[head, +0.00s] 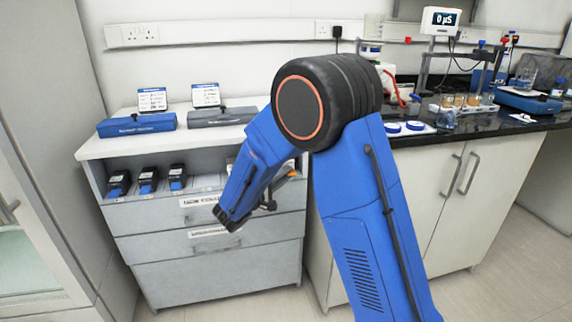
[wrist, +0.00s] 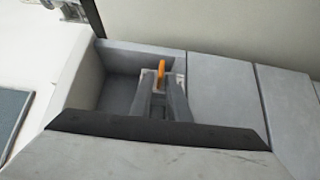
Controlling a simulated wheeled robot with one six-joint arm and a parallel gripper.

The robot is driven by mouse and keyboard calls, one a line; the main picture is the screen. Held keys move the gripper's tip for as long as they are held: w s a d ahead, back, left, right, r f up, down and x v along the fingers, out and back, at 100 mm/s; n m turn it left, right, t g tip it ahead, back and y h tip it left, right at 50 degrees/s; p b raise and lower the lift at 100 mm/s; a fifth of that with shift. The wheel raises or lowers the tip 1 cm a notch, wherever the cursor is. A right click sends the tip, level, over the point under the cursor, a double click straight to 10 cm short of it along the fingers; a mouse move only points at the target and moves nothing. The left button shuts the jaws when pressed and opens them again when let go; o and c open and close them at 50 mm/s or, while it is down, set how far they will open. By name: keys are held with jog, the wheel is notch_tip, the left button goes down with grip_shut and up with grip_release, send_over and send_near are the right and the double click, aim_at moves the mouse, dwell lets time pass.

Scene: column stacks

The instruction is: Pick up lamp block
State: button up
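My gripper (wrist: 162,86) shows in the wrist view as two grey fingers reaching over a recessed grey compartment. A small orange piece (wrist: 161,72) stands between or just beyond the fingertips; I cannot tell whether it is gripped. It also shows in the head view (head: 293,174), just right of my forearm, in front of the cabinet. My forearm hides most of the gripper there. No block can be made out for certain as the lamp block. Several black-and-blue blocks stand on the open shelf, among them a left one (head: 118,184), a middle one (head: 148,180) and a right one (head: 177,177).
The grey cabinet (head: 215,270) has drawers below the open shelf. On its top lie a blue case (head: 137,125) and a grey case (head: 222,116), with small signs behind. A dark counter (head: 480,127) with lab equipment stands at right. A tall cabinet (head: 35,130) bounds the left.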

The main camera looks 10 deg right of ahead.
jog(key=shift+c, duration=0.6)
grip_shut()
